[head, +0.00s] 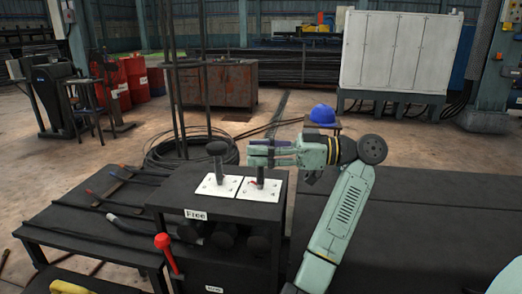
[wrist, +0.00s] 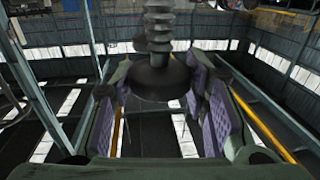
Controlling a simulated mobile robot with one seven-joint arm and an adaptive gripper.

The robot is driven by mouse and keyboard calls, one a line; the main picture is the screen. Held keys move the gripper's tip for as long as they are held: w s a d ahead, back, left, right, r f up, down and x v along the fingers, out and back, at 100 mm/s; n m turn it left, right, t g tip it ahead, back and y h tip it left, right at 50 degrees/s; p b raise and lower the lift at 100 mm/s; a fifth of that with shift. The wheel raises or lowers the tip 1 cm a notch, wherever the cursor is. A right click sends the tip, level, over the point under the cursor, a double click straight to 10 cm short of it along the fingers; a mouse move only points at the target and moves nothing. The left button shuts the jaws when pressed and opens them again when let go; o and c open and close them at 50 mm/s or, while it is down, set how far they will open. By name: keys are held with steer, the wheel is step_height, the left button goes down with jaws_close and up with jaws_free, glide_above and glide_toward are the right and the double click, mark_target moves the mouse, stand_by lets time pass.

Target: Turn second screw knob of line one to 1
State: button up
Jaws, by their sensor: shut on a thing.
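A dark box (head: 215,225) stands in the middle of the head view with two white plates on its top. The left plate (head: 208,190) carries a dark upright knob (head: 216,155) with a round head, standing free. The right plate (head: 268,192) carries a second dark upright knob (head: 260,175), with a small red mark at its base. My gripper (head: 258,152) reaches in from the right and is shut on the top of this right knob, hiding its head. In the wrist view, a dark round disc with a ribbed shaft (wrist: 160,45) sits between the purple finger pads (wrist: 165,105).
A "Free" label (head: 195,215) is on the box front. A red-topped lever (head: 164,242) leans at its left front. A blue helmet (head: 322,115) sits behind my arm. Dark flat surface lies right.

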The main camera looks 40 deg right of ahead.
steer(key=o, duration=1.1)
steer(key=v, duration=1.1)
steer(key=shift+s+d, duration=0.3)
